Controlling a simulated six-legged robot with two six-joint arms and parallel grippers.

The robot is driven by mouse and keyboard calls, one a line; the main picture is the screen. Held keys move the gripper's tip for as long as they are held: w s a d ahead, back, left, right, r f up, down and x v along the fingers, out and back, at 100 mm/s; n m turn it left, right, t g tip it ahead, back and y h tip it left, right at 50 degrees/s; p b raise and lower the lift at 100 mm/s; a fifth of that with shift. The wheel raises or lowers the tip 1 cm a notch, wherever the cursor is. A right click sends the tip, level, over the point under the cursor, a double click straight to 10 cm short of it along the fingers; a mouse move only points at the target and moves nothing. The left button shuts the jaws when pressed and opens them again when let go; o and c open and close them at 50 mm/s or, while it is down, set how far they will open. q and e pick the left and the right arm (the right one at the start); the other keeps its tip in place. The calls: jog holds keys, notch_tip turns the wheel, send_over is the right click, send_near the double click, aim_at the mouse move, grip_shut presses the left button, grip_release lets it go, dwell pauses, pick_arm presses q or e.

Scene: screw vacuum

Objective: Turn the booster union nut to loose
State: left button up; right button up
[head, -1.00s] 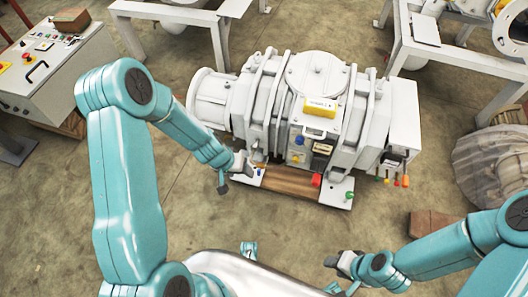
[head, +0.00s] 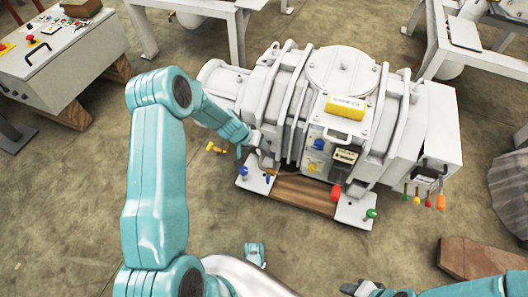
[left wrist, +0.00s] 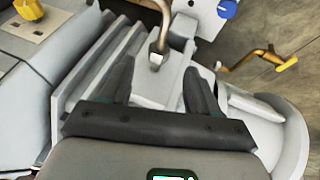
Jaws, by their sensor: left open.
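The white booster machine (head: 340,70) stands ahead of me. In the left wrist view a bent metal pipe ends in a small pale fitting (left wrist: 156,58), which looks like the union nut. My left gripper (left wrist: 158,68) is open, with its dark fingers on either side of the fitting's line; I cannot tell whether they touch it. In the head view my left gripper (head: 252,143) is at the machine's left front, and the nut is too small or hidden there. My right gripper (head: 360,288) is at the bottom edge, partly cut off.
A yellow-handled pipe (head: 214,148) sticks out left of my left gripper, also in the left wrist view (left wrist: 262,62). Blue (head: 243,170), red (head: 337,193) and green (head: 371,213) knobs line the machine's front. A control cabinet (head: 60,60) stands at left. A brick-coloured block (head: 470,258) lies at right.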

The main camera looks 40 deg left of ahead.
pick_arm(q)
jog(key=x, duration=0.6)
jog(key=shift+w+f, duration=0.2)
jog(key=shift+f, duration=0.1)
jog(key=shift+d, duration=0.1)
